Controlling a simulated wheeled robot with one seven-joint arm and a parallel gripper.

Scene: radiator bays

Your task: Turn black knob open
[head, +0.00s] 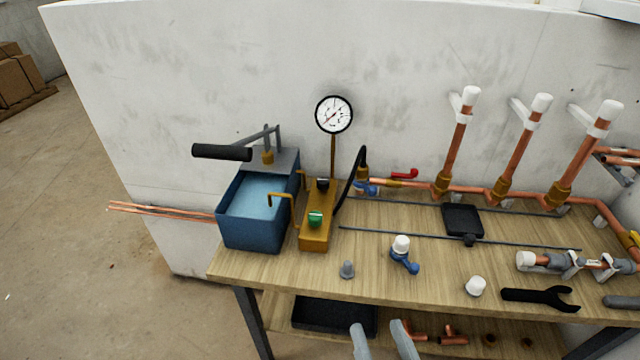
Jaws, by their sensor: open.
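The black knob (322,184) sits on the rear part of the brass valve block (316,238), at the base of the gauge stem. It is small here, and I cannot tell its turned position. A green knob (315,219) sits nearer the front of the same block. My gripper (381,330) shows at the bottom edge, its two grey fingers apart with nothing seen between them. It is in front of the bench and well apart from the black knob.
A blue water tank (245,226) with a black-handled pump lever (222,152) stands left of the block. A pressure gauge (334,114) rises behind it, and a black hose (348,180) curves at its right.

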